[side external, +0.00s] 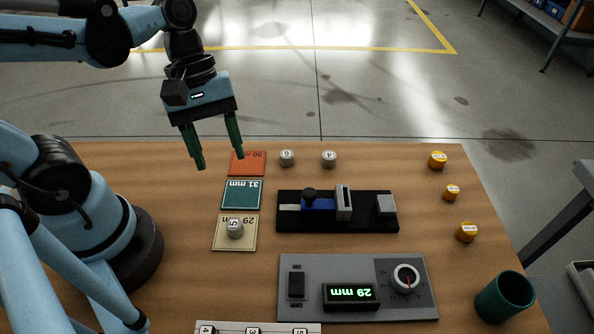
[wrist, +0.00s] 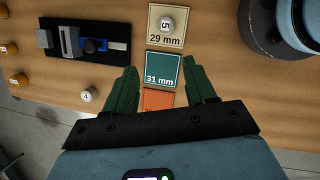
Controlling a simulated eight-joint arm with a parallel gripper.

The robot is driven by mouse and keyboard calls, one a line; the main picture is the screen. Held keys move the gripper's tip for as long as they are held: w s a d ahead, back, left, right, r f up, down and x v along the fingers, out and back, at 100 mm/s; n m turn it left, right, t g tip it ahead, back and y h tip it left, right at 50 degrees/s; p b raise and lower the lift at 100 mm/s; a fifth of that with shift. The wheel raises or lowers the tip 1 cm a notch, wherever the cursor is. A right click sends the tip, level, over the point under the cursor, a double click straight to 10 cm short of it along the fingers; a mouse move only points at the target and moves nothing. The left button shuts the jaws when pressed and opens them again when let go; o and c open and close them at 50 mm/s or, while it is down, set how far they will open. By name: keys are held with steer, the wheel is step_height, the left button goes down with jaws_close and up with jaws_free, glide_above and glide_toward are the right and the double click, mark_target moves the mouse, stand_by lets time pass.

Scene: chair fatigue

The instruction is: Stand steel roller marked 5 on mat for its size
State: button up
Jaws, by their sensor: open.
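The steel roller marked 5 (side external: 235,228) stands upright on the beige 29 mm mat (side external: 220,245). It also shows in the wrist view (wrist: 167,24), on the same mat (wrist: 153,38). The teal 31 mm mat (side external: 241,195) and the orange-red 30 mm mat (side external: 247,163) lie behind it in a row and look empty. My gripper (side external: 220,162) is open and empty, raised above the far end of the mat row and apart from the roller. In the wrist view its green fingers (wrist: 160,75) frame the teal mat, and the gripper body hides part of the orange-red mat.
Two steel rollers (side external: 287,158) (side external: 329,159) stand right of the mats. A black measuring slide (side external: 365,222) and a grey panel (side external: 330,265) with a display (side external: 350,294) reading 29 mm lie mid-table. Orange rollers (side external: 437,160) and a green cup (side external: 505,297) are at right.

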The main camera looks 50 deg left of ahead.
steer(key=w+a+r+m+t+y, duration=0.1)
steer(key=w+a+m+t+y, duration=0.2)
steer(key=w+a+m+t, duration=0.2)
steer(key=w+m+t, duration=0.3)
steer(key=m, duration=0.4)
steer(key=shift+r+y, duration=0.4)
stand_by(0.4)
